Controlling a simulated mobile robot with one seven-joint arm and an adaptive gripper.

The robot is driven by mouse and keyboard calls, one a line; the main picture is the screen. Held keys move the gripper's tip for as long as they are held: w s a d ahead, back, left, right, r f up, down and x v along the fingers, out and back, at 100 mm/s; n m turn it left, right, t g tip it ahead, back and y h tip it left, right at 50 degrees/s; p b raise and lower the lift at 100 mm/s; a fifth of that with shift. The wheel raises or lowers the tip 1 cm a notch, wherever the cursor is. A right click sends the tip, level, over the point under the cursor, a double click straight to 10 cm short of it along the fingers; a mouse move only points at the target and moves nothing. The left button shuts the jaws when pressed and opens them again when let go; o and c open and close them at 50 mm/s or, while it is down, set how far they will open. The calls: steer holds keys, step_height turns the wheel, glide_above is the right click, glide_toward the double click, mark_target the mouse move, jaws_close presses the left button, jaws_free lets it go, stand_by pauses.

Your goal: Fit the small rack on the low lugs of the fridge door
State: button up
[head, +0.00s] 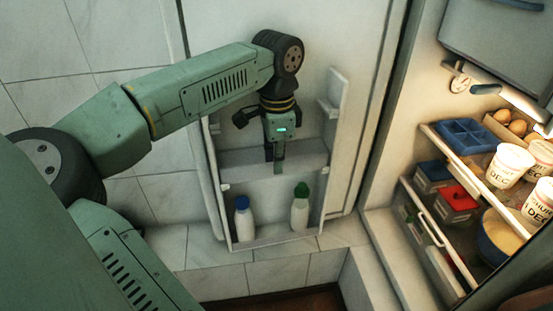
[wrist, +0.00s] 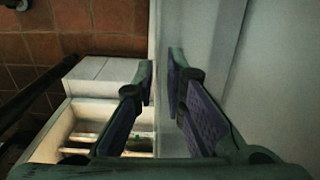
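The fridge door (head: 314,62) stands open, its inner face toward me. Low on it, a pale rack (head: 270,236) holds a blue-capped bottle (head: 243,220) and a green-capped bottle (head: 300,212). Above the bottles a pale panel (head: 240,163) spans the door; I cannot tell whether it belongs to the small rack. My gripper (head: 279,166) points down in front of this panel. In the wrist view, its two fingers (wrist: 161,72) stand apart with a narrow gap, and I see nothing clearly clamped between them. The low lugs are not clearly visible.
The open fridge on the right has shelves with an egg tray (head: 466,134), white tubs (head: 509,166) and boxes (head: 457,203). A tiled wall (head: 45,50) is at left. A pale ledge (head: 208,284) runs below the door. The wrist view shows reddish floor tiles (wrist: 65,40).

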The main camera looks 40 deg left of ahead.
steer(key=o, duration=0.3)
stand_by(0.4)
